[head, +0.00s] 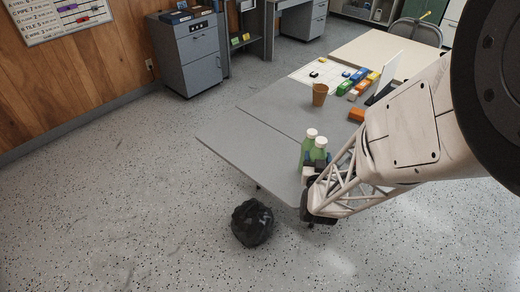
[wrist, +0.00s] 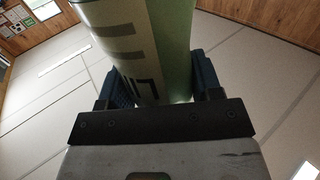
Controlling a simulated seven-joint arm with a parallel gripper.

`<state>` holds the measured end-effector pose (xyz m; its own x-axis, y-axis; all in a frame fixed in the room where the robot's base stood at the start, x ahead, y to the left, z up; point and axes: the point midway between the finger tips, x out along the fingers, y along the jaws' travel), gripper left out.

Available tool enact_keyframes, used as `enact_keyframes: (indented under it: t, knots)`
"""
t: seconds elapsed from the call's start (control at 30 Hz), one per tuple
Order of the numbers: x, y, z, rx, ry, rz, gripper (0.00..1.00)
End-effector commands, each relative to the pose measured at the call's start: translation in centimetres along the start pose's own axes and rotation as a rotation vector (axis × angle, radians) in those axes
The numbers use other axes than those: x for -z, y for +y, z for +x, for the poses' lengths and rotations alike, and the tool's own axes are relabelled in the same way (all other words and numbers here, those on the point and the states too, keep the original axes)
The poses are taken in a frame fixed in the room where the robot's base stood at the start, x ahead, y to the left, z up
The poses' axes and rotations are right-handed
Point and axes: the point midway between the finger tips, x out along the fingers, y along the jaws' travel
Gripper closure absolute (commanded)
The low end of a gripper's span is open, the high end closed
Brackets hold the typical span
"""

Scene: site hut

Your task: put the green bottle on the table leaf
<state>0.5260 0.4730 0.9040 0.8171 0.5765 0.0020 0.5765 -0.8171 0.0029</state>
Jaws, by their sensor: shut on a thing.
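Two green bottles with white caps stand close together in the head view, one (head: 306,148) just behind the other (head: 319,152). My gripper (head: 311,172) is at the nearer bottle's lower part, near the right end of the grey table leaf (head: 245,147). In the wrist view, a green bottle with a pale, dark-marked label (wrist: 145,45) stands between my gripper's blue-padded fingers (wrist: 163,95), which are shut on it. The held bottle looks about upright. Its base is hidden, so I cannot tell whether it touches the leaf.
An orange-brown cup (head: 319,94) stands on the grey table beyond the leaf. Colored boxes (head: 352,82) and a white sheet (head: 312,76) lie farther back. A black bag (head: 252,222) sits on the floor before the leaf. The leaf's left and middle are clear.

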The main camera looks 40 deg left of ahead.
Motion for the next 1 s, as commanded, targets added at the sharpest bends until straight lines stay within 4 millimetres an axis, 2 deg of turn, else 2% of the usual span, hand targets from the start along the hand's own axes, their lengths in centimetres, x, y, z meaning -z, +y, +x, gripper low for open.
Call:
enact_keyframes:
  t: [0.03, 0.2, 0.4, 0.6, 1.0]
  knots:
    - [0.1, -1.3, -0.7, 0.024, 0.001, 0.000, 0.64]
    - [0.4, -4.7, -3.0, 0.091, 0.000, 0.001, 0.64]
    - [0.5, -7.3, -5.0, 0.147, -0.001, 0.002, 0.64]
    - [0.6, -8.4, -5.8, 0.170, -0.001, 0.003, 0.64]
    - [0.6, -8.5, -5.9, 0.171, -0.001, 0.003, 0.64]
